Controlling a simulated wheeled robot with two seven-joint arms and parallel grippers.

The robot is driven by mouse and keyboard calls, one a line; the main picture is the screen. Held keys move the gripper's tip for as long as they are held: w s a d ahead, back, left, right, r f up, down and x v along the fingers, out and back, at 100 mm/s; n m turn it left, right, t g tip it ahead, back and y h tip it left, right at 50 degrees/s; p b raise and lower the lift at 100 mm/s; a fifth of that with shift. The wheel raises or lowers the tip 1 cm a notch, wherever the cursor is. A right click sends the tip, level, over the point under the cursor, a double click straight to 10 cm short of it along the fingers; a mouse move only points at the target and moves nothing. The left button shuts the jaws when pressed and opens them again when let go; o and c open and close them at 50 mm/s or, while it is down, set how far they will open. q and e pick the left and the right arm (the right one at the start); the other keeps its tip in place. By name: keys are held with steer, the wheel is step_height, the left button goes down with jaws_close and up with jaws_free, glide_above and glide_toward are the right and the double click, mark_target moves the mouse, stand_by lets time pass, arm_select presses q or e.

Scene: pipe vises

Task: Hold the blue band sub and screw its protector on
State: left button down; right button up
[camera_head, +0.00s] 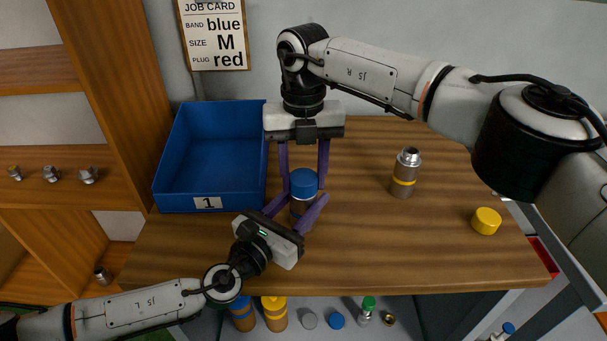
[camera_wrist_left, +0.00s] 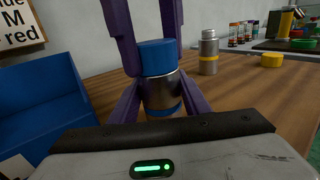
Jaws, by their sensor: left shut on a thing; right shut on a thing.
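The blue band sub (camera_head: 302,207) stands upright on the table; its metal body and blue band show in the left wrist view (camera_wrist_left: 161,93). The blue protector (camera_head: 303,181) sits level on top of it, also seen in the left wrist view (camera_wrist_left: 157,57). I cannot tell whether its thread is engaged. My left gripper (camera_head: 297,212) is shut on the sub's body from the front. My right gripper (camera_head: 304,184) points down from above and is shut on the protector. The job card (camera_head: 215,33) reads band blue, size M, plug red.
A blue bin (camera_head: 208,202) marked 1 stands on the left of the table (camera_head: 400,250). A yellow band sub (camera_head: 405,173) without a cap stands to the right. A yellow protector (camera_head: 486,221) lies near the right edge. Shelves with metal fittings (camera_head: 52,174) stand at far left.

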steer(key=o, duration=1.2)
steer(key=shift+o, duration=0.2)
step_height(320, 180, up, 12)
arm_select(q)
steer(key=c, duration=0.9)
jaws_free()
steer(key=v, duration=1)
steer(key=shift+s+a+b, duration=0.15)
steer(key=shift+b, duration=0.25)
arm_select(e)
steer(key=shift+f, duration=0.4)
